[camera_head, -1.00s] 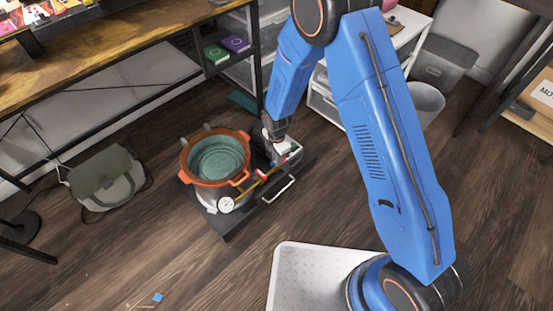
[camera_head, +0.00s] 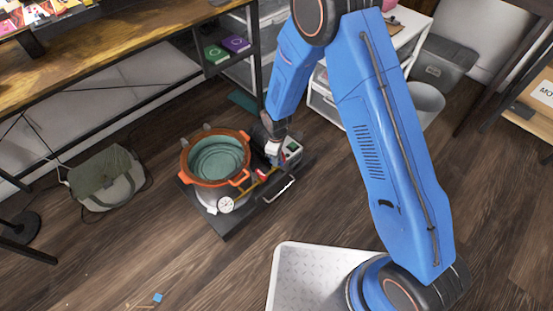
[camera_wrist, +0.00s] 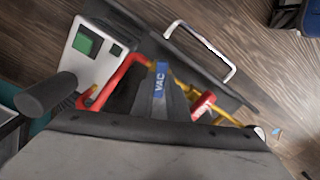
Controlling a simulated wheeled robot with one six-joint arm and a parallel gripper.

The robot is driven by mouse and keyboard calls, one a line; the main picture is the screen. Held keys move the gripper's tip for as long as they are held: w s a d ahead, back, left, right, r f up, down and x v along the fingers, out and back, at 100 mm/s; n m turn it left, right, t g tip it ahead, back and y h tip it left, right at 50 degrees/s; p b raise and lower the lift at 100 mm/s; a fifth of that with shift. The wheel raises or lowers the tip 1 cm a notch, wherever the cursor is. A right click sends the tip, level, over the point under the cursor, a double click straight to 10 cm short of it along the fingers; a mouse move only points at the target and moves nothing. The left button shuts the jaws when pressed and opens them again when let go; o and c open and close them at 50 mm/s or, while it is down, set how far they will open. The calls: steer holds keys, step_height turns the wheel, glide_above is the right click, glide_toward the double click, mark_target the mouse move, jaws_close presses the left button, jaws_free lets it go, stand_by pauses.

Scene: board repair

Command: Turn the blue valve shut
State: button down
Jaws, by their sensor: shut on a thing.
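The blue valve handle, marked VAC (camera_wrist: 160,79), shows in the wrist view just past the tips of my dark gripper (camera_wrist: 166,98). The gripper is shut on this handle, and the fingers hide its lower part. In the head view my gripper (camera_head: 273,148) is low beside the pot, and the blue handle cannot be made out there. A red-handled valve (camera_wrist: 204,105) sits on brass piping to the right in the wrist view. A red hose (camera_wrist: 122,77) curves on the left.
An orange-rimmed pot (camera_head: 187,168) with a white gauge (camera_head: 226,204) stands on a dark platform (camera_head: 238,226) with a metal handle (camera_head: 280,190). A white pump box with a green panel (camera_wrist: 97,55) is close beside the gripper. A bag (camera_head: 105,178) lies left on open floor.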

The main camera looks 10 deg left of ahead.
steer(key=m, duration=0.5)
stand_by(0.6)
steer(key=c, duration=1.7)
jaws_free()
step_height(320, 180, up, 17)
steer(key=shift+r, duration=0.2)
